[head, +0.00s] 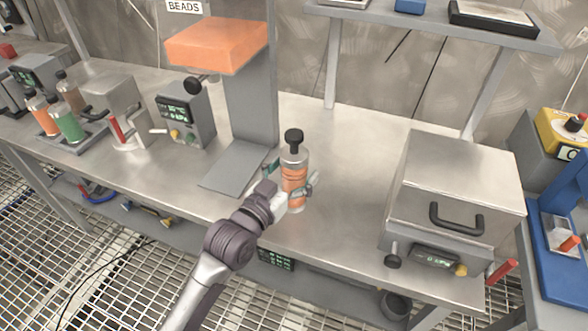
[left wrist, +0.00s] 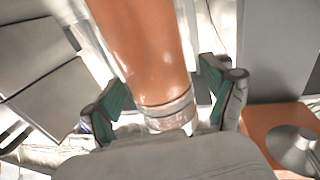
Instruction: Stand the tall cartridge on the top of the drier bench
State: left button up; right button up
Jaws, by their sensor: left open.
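The tall cartridge (head: 294,173) is a clear and orange cylinder with a black cap. It stands upright on the steel top of the bench (head: 345,150), near its front edge, right of the grey post. My left gripper (head: 291,184) is around its lower half, one finger on each side. In the left wrist view the cartridge's orange body (left wrist: 148,50) rises between the two open green-padded fingers, with visible gaps on both sides. Whether its base rests fully on the bench is partly hidden by the gripper. My right gripper is not in view.
A steel box with a black handle (head: 455,190) stands to the right. An orange block (head: 215,45) hangs on the grey post, above a grey plate (head: 240,166). A controller (head: 187,117) and bottles (head: 66,120) stand left. The bench behind the cartridge is clear.

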pick_arm(q)
jog(key=shift+r, duration=0.1)
jog(key=v, duration=1.2)
jog(key=shift+b, duration=0.3)
